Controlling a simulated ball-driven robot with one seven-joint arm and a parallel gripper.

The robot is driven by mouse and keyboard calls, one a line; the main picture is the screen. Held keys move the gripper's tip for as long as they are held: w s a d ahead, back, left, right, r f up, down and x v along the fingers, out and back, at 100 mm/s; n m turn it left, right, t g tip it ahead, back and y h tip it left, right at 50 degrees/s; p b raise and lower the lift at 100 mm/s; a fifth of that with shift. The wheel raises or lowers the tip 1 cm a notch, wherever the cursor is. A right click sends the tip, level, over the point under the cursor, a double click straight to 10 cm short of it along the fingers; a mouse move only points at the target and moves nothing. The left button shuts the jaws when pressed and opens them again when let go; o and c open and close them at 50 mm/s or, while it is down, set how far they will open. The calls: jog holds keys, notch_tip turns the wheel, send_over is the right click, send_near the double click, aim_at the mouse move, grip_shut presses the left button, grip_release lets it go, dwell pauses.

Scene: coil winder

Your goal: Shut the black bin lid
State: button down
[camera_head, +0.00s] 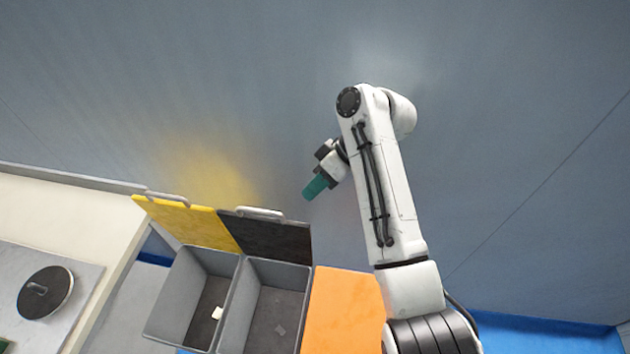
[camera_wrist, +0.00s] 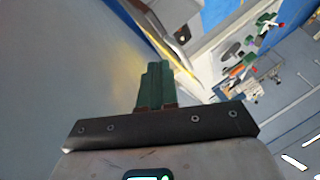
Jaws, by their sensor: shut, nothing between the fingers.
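The black bin lid (camera_head: 265,236) stands open and raised at the back of its grey bin (camera_head: 231,311), with a light handle (camera_head: 261,212) along its top edge. My gripper (camera_head: 310,192) has green fingers and is above and a little right of the black lid, apart from it, near the wall. In the wrist view the green fingers (camera_wrist: 157,85) are together and empty. The black lid cannot be made out clearly in the wrist view.
A yellow lid (camera_head: 190,220) stands open beside the black one, over another grey bin (camera_head: 158,318) holding a small pale item. An orange panel (camera_head: 343,310) is right of the bins. A counter with a round dark lid (camera_head: 46,292) is at left.

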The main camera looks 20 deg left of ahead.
jog(key=p+x, duration=0.1)
jog(key=x, duration=0.6)
jog(key=shift+f, duration=0.2)
jog(key=shift+s, duration=0.1)
